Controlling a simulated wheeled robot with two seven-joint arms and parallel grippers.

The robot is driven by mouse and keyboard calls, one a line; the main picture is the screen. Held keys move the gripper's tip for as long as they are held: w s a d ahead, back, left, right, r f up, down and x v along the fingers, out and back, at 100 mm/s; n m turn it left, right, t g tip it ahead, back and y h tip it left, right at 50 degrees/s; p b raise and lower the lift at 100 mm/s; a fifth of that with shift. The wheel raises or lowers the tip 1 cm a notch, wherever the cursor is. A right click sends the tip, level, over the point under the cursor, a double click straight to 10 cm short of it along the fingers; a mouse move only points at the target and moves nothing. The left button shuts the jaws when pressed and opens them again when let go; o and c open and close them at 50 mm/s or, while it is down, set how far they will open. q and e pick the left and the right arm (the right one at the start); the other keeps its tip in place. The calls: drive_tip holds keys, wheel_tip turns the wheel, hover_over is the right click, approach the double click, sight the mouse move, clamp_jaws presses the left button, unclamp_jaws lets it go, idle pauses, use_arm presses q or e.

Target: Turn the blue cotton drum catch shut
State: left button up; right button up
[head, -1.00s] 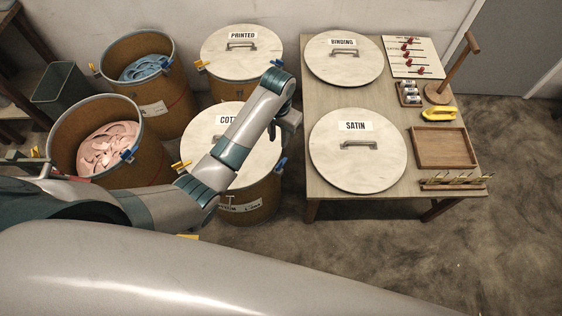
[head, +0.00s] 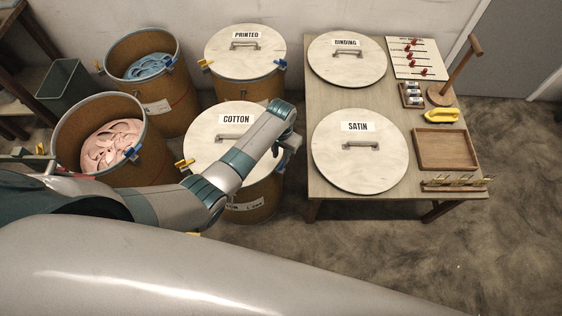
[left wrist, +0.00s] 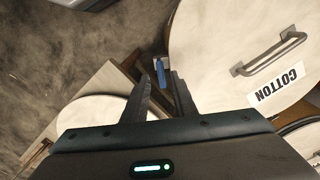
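The cotton drum (head: 252,207) stands below centre in the head view, with its pale lid (head: 212,140) on and labelled COTTON. Its blue catch (head: 282,164) is on the rim at the drum's right side. My left gripper (head: 284,152) is at that side, just above the catch, and partly hides it. In the left wrist view the blue catch (left wrist: 160,76) shows between the tips of the two open fingers, beside the lid edge (left wrist: 176,45). I cannot tell whether the fingers touch it. A yellow catch (head: 184,165) is on the drum's left rim. My right gripper is out of view.
The table (head: 296,185) with the satin lid (head: 382,172) and binding lid (head: 325,65) stands close right of the gripper. The printed drum (head: 230,92) is behind. Two open drums with pink (head: 105,150) and blue (head: 150,66) strips stand left. Floor is clear front right.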

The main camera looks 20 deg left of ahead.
sight(281, 164)
use_arm(q)
drive_tip(key=shift+f, duration=3.05)
clamp_jaws()
